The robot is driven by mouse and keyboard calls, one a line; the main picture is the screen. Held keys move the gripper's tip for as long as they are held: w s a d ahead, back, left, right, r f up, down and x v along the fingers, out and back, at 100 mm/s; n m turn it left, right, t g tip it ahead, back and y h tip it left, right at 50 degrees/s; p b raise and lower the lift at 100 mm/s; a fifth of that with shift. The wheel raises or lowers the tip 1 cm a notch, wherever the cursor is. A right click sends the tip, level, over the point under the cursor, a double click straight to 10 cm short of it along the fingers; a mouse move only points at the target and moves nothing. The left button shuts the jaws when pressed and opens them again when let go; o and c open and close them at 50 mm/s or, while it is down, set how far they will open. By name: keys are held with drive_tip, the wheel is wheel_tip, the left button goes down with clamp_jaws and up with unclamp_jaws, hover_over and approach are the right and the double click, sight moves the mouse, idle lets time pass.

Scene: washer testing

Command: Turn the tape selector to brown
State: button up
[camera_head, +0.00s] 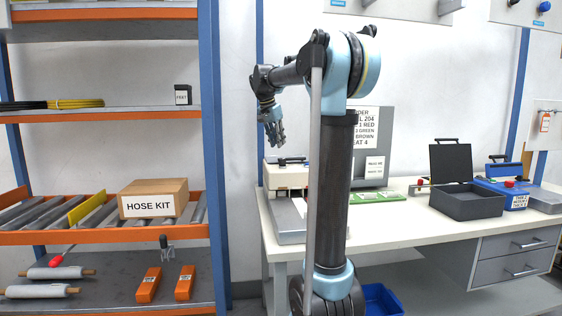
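My gripper (274,138) hangs in the air with its fingers pointing down, above the left end of the workbench (405,229). Its fingers are small and seen at an angle, so I cannot tell if they are open or shut. I see nothing held in it.
A cream machine (284,176) with a black handle stands at the bench's left end, below my gripper. An open grey case (467,204) and a blue box (503,192) stand to the right. An orange-edged shelf (107,238) with a hose kit box (153,198) is on the left.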

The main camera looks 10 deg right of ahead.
sight(283, 162)
drive_tip(key=x, duration=0.9)
drive_tip(key=shift+f, duration=0.1)
clamp_jaws()
